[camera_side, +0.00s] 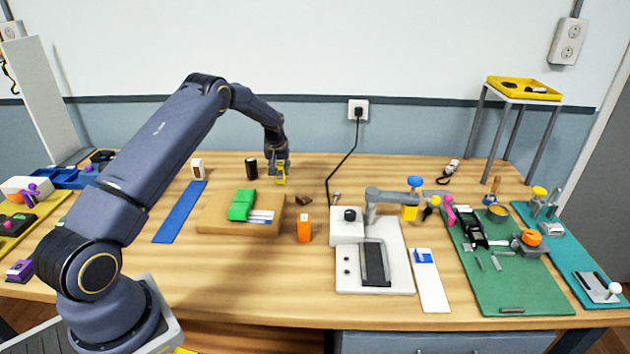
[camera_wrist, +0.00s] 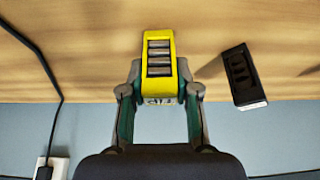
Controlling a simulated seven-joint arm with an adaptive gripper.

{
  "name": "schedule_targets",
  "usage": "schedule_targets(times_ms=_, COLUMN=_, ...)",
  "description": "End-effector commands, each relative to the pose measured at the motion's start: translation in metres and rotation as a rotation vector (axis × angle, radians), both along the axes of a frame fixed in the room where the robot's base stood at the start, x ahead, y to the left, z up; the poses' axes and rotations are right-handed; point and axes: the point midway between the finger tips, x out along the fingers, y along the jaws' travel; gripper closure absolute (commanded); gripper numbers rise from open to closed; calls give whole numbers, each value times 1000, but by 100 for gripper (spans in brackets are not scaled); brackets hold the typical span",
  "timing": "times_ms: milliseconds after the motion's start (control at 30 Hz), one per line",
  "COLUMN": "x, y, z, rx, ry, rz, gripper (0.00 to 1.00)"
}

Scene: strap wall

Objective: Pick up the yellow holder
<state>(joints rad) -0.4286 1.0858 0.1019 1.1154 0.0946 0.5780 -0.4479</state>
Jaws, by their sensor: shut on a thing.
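The yellow holder (camera_wrist: 158,50) is a yellow block with a row of dark slots along its face. In the wrist view it sits between the fingers of my gripper (camera_wrist: 159,95), which are closed on its sides. In the side view my gripper (camera_side: 280,172) hangs over the back of the table with the yellow holder (camera_side: 281,180) at its fingertips. I cannot tell clearly whether the holder touches the table.
A black block (camera_wrist: 241,76) with slots stands close to the holder; it also shows in the side view (camera_side: 251,169). A white block (camera_side: 197,169) stands farther left. A wooden board (camera_side: 212,226) with a green item and an orange block (camera_side: 304,227) lie in front. A black cable (camera_side: 343,160) runs down at the right.

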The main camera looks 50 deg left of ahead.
Motion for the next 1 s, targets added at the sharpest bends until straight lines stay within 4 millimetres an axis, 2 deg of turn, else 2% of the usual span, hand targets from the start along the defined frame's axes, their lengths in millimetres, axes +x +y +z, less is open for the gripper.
schedule_targets(times_ms=33, x=0, y=0, z=0, rx=0, ry=0, rz=0, gripper=88)
schedule_targets(times_ms=167, x=0, y=0, z=0, rx=0, ry=0, rz=0, gripper=100)
schedule_targets(times_ms=467, x=0, y=0, z=1, rx=0, ry=-1, rz=0, gripper=100)
schedule_targets(times_ms=633, x=1, y=0, z=11, rx=2, ry=-3, rz=0, gripper=100)
schedule_targets(times_ms=800, x=-2, y=-1, z=38, rx=3, ry=-3, rz=-1, gripper=100)
schedule_targets(times_ms=867, x=-12, y=-6, z=50, rx=2, ry=-2, rz=0, gripper=100)
schedule_targets(times_ms=1000, x=-39, y=-20, z=87, rx=3, ry=-5, rz=-1, gripper=100)
